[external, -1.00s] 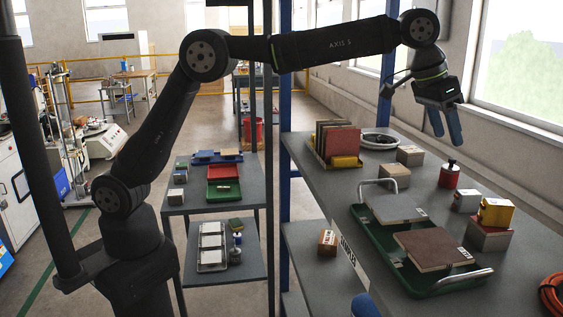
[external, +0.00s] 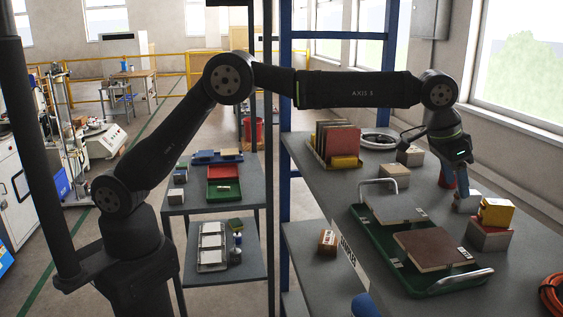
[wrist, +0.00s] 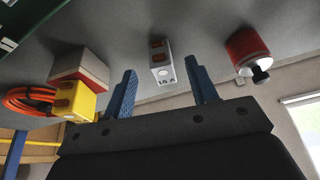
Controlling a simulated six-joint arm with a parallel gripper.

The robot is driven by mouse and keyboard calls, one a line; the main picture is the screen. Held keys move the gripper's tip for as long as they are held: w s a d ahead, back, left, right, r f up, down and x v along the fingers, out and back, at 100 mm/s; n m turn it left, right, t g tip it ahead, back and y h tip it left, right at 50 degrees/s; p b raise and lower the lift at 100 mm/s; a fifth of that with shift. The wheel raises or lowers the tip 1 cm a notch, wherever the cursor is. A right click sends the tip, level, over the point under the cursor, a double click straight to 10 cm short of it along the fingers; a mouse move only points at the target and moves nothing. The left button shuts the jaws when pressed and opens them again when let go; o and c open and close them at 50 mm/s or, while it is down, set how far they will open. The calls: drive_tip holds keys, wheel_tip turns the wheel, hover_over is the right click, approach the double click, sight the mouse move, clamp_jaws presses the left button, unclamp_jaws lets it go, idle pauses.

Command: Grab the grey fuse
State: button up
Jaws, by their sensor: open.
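The grey fuse (wrist: 161,62) is a small pale block marked "16 A" with orange parts on it. In the wrist view it stands in the gap between my two blue fingertips, with space on both sides. My gripper (external: 460,187) is open and empty, pointing down over the right-hand bench; its fingers also show in the wrist view (wrist: 160,66). In the external view the grey fuse (external: 466,203) is partly hidden behind the fingers. I cannot tell the remaining height between fingertips and fuse.
A yellow fuse (external: 497,211) sits on a grey and red block (external: 489,237) close by. A red cylinder with a black knob (wrist: 248,50) stands on the other side. A green tray (external: 374,252) with plates and metal handles lies left of the gripper.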

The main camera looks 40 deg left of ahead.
sight(466, 201)
drive_tip(key=x, duration=0.4)
drive_tip(key=shift+w+d+f, duration=0.1)
drive_tip(key=shift+d+f, duration=0.1)
drive_tip(key=shift+f, duration=0.15)
drive_tip(key=c, duration=1.1)
drive_tip(key=shift+r, duration=0.2)
